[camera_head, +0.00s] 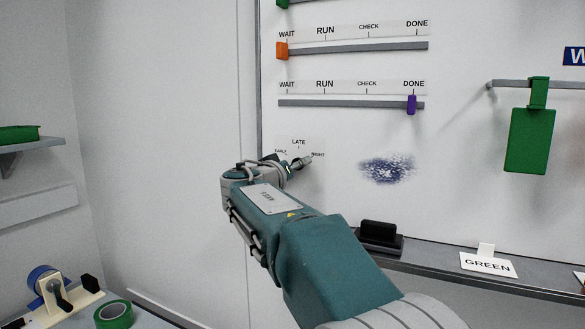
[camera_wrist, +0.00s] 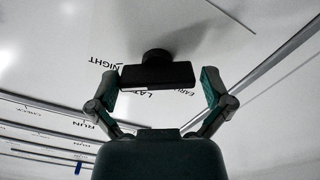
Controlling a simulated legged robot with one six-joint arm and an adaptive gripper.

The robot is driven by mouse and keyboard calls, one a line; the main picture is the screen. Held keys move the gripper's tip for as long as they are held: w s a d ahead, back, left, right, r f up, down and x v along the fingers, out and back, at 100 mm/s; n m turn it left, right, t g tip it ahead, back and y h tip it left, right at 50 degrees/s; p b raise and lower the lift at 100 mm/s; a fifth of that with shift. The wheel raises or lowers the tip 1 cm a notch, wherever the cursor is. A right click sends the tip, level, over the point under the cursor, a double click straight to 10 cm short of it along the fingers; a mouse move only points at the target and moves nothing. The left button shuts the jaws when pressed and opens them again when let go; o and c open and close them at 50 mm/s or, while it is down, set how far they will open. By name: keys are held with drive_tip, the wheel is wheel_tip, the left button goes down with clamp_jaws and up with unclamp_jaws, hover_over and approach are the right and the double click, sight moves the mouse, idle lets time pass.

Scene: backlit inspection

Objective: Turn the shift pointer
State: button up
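The shift pointer (camera_wrist: 157,76) is a dark bar on a round knob on the white board, in the wrist view. Its left end lies near the word NIGHT, and LATE and EARLY show beside it. I cannot tell which end is the tip. My gripper (camera_wrist: 160,85) is open, with one finger beside each end of the bar. The right finger has a thin gap to it; whether the left finger touches is unclear. In the head view my gripper (camera_head: 288,164) is at the dial label (camera_head: 298,143), and my arm hides most of the pointer.
Above are sliders, one with an orange tab (camera_head: 282,50) at WAIT and one with a purple tab (camera_head: 411,105) at DONE. A dark eraser (camera_head: 380,232) sits on the ledge below right, under a blue smudge (camera_head: 387,169). A green tag (camera_head: 530,141) hangs at the right.

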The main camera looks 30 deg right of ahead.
drive_tip(key=v, duration=1.2)
